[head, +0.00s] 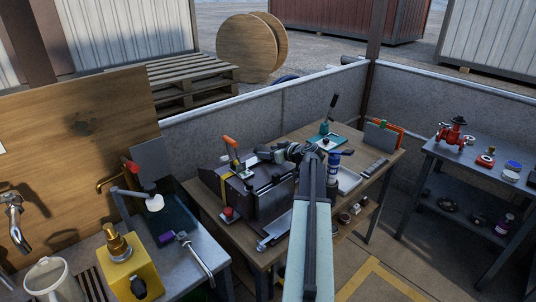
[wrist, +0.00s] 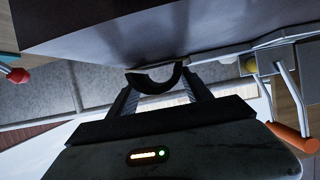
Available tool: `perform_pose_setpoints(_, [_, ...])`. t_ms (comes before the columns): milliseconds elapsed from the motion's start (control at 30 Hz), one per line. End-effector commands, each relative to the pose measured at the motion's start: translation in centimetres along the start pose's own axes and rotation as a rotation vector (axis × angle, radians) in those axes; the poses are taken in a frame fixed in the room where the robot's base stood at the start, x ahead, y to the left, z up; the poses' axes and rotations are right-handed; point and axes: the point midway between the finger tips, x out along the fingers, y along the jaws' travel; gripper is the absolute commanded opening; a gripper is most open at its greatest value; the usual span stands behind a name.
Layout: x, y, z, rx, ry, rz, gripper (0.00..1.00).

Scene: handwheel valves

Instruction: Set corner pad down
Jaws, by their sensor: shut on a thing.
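My gripper (wrist: 158,88) is shut on a small dark curved piece, likely the corner pad (wrist: 153,85), which sits between the two fingertips in the wrist view. The piece looks like a half ring, and its upper part lies against or just in front of a pale edge, so I cannot tell if it touches. In the head view my gripper (head: 268,155) is over the back of a dark box-shaped machine (head: 272,201) on the wooden bench (head: 208,199). The pad is too small to make out there.
An orange-tipped lever (head: 231,143) stands left of my gripper; its orange handle (wrist: 292,137) shows at right in the wrist view. A red valve (head: 451,131) stands on the right-hand table.

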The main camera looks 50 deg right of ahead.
Motion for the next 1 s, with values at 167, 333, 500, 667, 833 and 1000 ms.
perform_pose_setpoints(167, [0.2,0.0,0.7,0.0,0.0,0.0,0.17])
perform_pose_setpoints(333, [0.2,0.1,0.6,0.0,0.0,0.001,0.74])
perform_pose_setpoints(500, [0.2,-0.1,0.6,0.0,0.0,-0.002,0.79])
perform_pose_setpoints(667, [0.2,-0.1,0.6,0.0,-0.001,-0.004,0.79])
perform_pose_setpoints(833, [-0.1,-0.2,-0.1,0.0,-0.001,-0.006,0.79])
perform_pose_setpoints(1000, [-3.0,-0.3,-1.0,0.004,0.001,-0.002,0.79])
